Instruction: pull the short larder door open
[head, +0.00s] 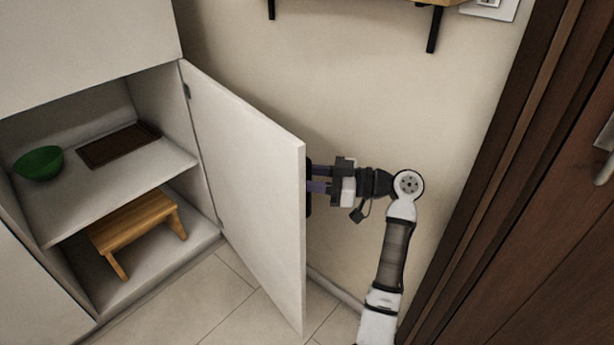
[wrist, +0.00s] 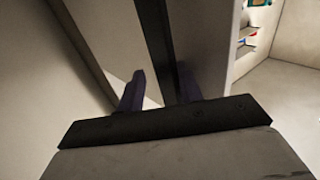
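The short larder door (head: 250,180) is a white panel hinged at its left edge. It stands swung well out from the cabinet, and the inside shows. A dark bar handle (head: 309,200) is on its far face, mostly hidden behind the door's free edge. My gripper (head: 318,179) is at the handle, right of the door. In the wrist view the dark handle (wrist: 156,42) runs between the two purple fingers of my gripper (wrist: 160,88). A pale gap shows between the left finger and the handle; the right finger is close beside it, and contact is unclear.
The cabinet holds a green bowl (head: 39,163) and a brown tray (head: 119,145) on its shelf (head: 110,195), with a wooden stool (head: 137,221) below. A wall is close behind my arm. A dark wooden door (head: 545,220) stands at right. Tiled floor lies below.

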